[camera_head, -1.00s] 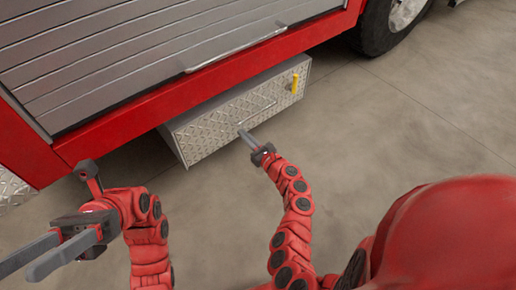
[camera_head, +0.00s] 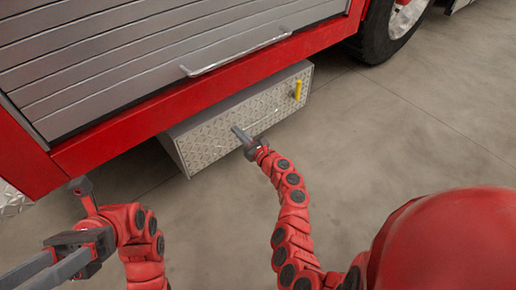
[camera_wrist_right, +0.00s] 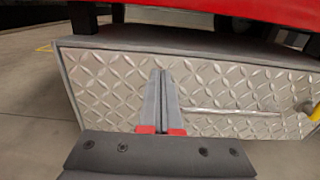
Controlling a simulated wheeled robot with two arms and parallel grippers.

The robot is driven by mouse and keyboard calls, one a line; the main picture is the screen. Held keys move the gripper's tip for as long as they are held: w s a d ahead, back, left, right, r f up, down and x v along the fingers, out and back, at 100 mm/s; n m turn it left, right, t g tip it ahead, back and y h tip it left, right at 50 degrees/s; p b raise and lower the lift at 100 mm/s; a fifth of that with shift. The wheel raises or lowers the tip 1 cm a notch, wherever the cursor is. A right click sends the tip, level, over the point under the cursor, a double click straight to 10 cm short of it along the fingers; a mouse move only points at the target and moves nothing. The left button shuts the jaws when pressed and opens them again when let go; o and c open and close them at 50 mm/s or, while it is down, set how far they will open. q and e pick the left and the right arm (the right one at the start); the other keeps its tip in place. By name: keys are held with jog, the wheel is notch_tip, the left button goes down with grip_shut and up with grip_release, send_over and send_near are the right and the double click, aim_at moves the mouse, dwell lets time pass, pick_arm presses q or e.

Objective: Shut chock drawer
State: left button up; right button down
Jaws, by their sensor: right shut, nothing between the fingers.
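The chock drawer (camera_head: 208,140) is a box with a diamond-plate metal front, sticking out below the red body of the truck. It also shows in the right wrist view (camera_wrist_right: 110,85), with its top edge exposed. A thin bar handle (camera_head: 265,121) runs along its front, and a yellow latch (camera_head: 297,90) sits near its right end. My right gripper (camera_head: 235,130) is shut and empty, its fingertips at the drawer front just left of the handle. Whether they touch cannot be told. My left gripper (camera_head: 38,272) is open and empty at the lower left, away from the drawer.
The truck's red sill (camera_head: 120,140) overhangs the drawer. A grey roller shutter (camera_head: 130,65) with a bar handle is above it. A black tyre (camera_head: 385,35) stands at the upper right. The concrete floor (camera_head: 400,140) in front is clear.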

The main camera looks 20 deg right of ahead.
jog(key=p+v, duration=0.3)
jog(key=v, duration=0.8)
jog(key=shift+p, duration=0.35)
jog(key=shift+s+r, duration=0.15)
